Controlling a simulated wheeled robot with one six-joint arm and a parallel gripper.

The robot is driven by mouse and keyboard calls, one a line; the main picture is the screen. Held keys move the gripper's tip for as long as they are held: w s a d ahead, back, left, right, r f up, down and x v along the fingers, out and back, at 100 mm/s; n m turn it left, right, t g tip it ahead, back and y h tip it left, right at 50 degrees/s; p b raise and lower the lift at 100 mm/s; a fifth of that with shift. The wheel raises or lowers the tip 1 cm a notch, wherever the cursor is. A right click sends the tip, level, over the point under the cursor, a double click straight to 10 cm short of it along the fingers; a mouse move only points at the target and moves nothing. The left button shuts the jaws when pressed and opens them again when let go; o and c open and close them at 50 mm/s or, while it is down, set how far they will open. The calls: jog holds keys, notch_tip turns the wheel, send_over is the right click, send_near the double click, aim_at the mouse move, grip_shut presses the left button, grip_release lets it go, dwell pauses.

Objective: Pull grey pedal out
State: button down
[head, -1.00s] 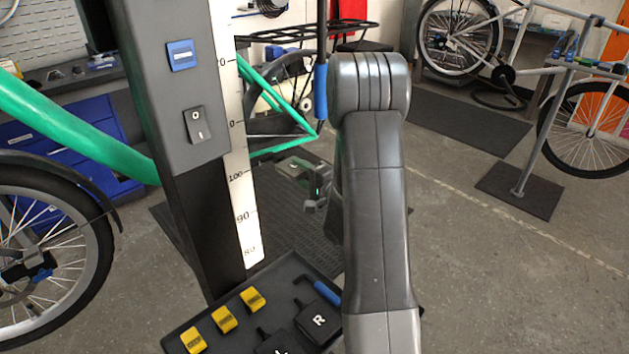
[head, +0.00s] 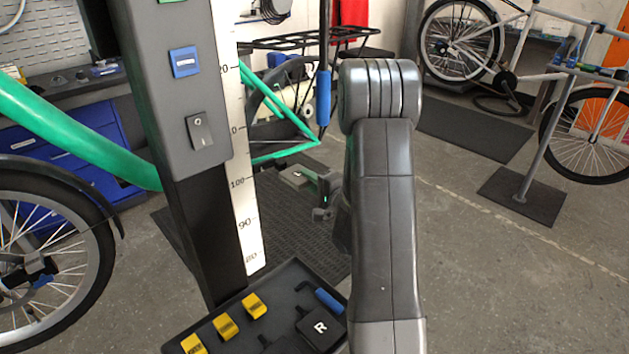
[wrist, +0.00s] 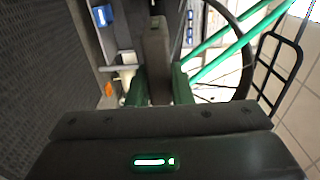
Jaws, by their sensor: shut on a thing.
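The grey pedal (head: 296,176) is a flat dark-grey block left of my gripper in the head view, just below the green bike frame (head: 285,154). It also shows in the wrist view (wrist: 157,58), upright between my fingers and reaching away from me. My gripper (head: 318,190) is partly hidden behind my own arm in the head view. In the wrist view its two green-lined fingers (wrist: 158,88) are shut on the pedal, one on each side. I cannot tell whether the pedal's far end still touches anything.
A black tray (head: 272,345) at the bottom holds yellow blocks (head: 226,327), a dark block marked R (head: 320,328) and a blue-handled tool (head: 328,301). A dark column (head: 212,235) with a white scale stands left of my gripper.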

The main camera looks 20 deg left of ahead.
jog(key=shift+s+d, duration=0.15)
jog(key=shift+d, duration=0.05)
jog(key=shift+v, duration=1.5)
jog(key=shift+s+d, duration=0.2)
jog(key=shift+b+v, duration=0.3)
jog(key=shift+v, duration=0.75)
jog(key=shift+s+d+r, duration=0.1)
jog(key=shift+d, duration=0.1)
